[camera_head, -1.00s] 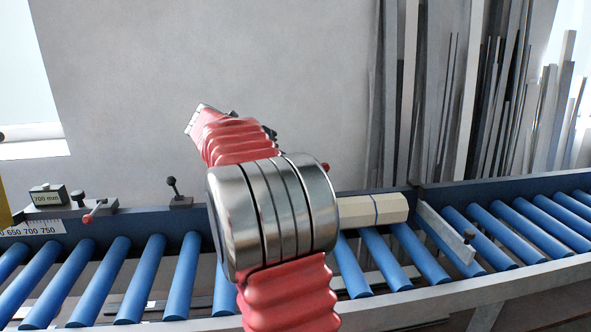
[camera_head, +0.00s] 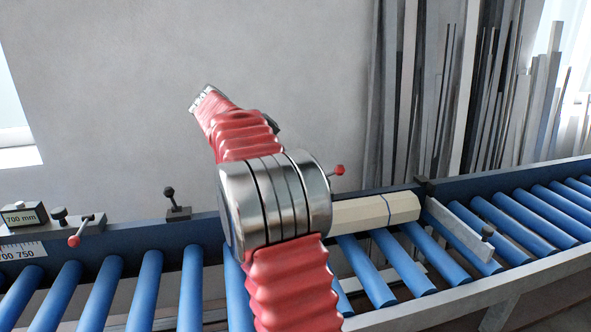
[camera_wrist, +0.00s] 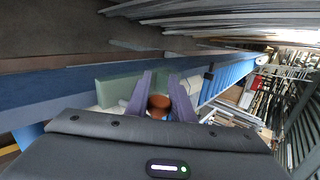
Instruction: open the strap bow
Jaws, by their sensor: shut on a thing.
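My gripper's two purple fingers (camera_wrist: 158,97) are shut on a round red-brown knob (camera_wrist: 158,106) in the wrist view. In the head view my silver and red arm hides the gripper. A red knob (camera_head: 338,170) on a short stem shows just right of the arm, above the rollers; I cannot tell whether it is the knob between the fingers. A cream faceted profile bundle (camera_head: 358,213) lies on the rollers, with a thin dark blue band (camera_head: 388,209) around it near its right end. No bow shape can be clearly made out; my arm covers the bundle's left part.
Blue rollers (camera_head: 190,285) run across in a frame. A grey stop plate (camera_head: 460,235) stands right of the bundle. A "700 mm" stop unit (camera_head: 24,217) and a black knobbed lever (camera_head: 174,203) sit on the back rail. Tall grey profiles (camera_head: 490,90) lean on the wall.

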